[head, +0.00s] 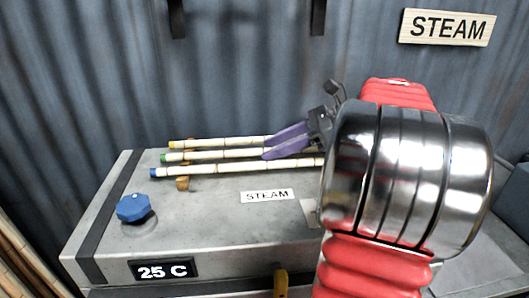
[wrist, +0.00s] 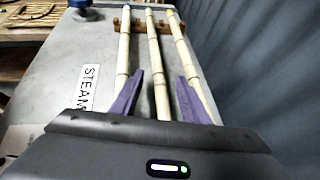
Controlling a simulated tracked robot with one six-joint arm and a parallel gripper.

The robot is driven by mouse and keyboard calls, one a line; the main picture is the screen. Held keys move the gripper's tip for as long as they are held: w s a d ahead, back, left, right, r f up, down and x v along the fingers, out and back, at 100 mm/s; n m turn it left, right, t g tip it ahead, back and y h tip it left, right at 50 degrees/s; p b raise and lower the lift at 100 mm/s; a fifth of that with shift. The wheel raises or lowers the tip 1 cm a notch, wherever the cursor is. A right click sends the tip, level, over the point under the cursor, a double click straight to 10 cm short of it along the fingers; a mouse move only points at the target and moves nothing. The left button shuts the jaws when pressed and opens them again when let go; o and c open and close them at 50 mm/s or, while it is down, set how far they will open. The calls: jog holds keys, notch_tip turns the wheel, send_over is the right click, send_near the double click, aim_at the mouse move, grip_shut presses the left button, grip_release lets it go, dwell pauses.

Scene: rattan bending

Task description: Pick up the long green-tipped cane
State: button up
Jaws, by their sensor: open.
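The green-tipped cane (head: 210,155) is pale bamboo. It lies as the middle of three canes on top of the steam box, its green end to the left. In the wrist view it (wrist: 154,50) runs between the two purple fingers of my gripper (wrist: 160,76). My gripper also shows in the head view (head: 268,147), reaching in from the right over the canes. It is open, with one finger on each side of the green-tipped cane. I cannot tell how far the fingertips are above it. The cane's right end is hidden.
A yellow-tipped cane (head: 215,142) lies behind and a blue-tipped cane (head: 230,169) in front, both close by. A small wooden rest (head: 183,184) supports them. The steam box (head: 215,230) has a blue knob (head: 133,207) at left. A corrugated wall (head: 100,80) stands behind.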

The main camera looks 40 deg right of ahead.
dwell(0.5)
grip_shut()
